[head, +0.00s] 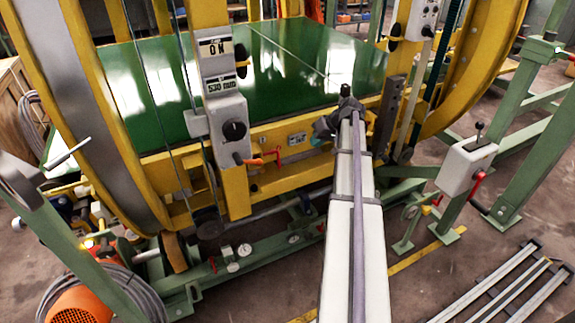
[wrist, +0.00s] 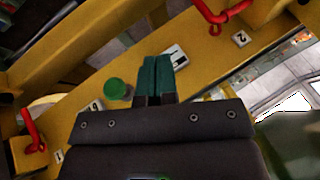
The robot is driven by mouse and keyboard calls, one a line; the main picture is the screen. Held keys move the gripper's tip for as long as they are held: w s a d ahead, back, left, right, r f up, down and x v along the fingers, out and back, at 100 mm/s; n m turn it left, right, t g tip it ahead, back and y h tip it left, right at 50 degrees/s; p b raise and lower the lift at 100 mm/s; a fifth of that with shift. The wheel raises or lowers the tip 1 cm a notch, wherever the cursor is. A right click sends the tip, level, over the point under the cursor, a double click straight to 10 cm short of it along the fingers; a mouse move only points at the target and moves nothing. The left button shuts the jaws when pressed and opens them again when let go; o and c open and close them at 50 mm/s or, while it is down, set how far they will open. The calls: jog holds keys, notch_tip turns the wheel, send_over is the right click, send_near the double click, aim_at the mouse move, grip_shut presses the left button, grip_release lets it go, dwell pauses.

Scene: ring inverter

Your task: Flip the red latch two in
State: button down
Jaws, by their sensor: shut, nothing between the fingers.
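A red latch (wrist: 214,18) is mounted on the yellow beam at the upper right of the wrist view, beside a white label reading 2 (wrist: 240,39). The latch's upper end is cut off by the frame. My gripper (wrist: 151,61) is shut and empty, with its teal fingers together over the beam, left of and below this latch in the picture and apart from it. In the head view my gripper (head: 325,127) is at the yellow beam's front, and I cannot make out latch two there.
Another red latch (wrist: 34,137) is at the lower left of the wrist view. A green round button (wrist: 115,88) and a white plate (wrist: 175,55) lie near my fingers. The yellow beam (head: 262,133) fronts a green platform (head: 300,65). A grey control box (head: 232,130) stands left.

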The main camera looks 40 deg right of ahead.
jog(key=shift+w+a+r+n, duration=0.1)
jog(key=shift+a+r+n, duration=0.15)
jog(key=shift+n, duration=0.15)
jog(key=shift+f, duration=0.1)
jog(key=w+a+f+b, duration=0.6)
jog(key=f+b, duration=0.2)
jog(key=shift+w+a, duration=0.3)
jog(key=shift+a, duration=0.1)
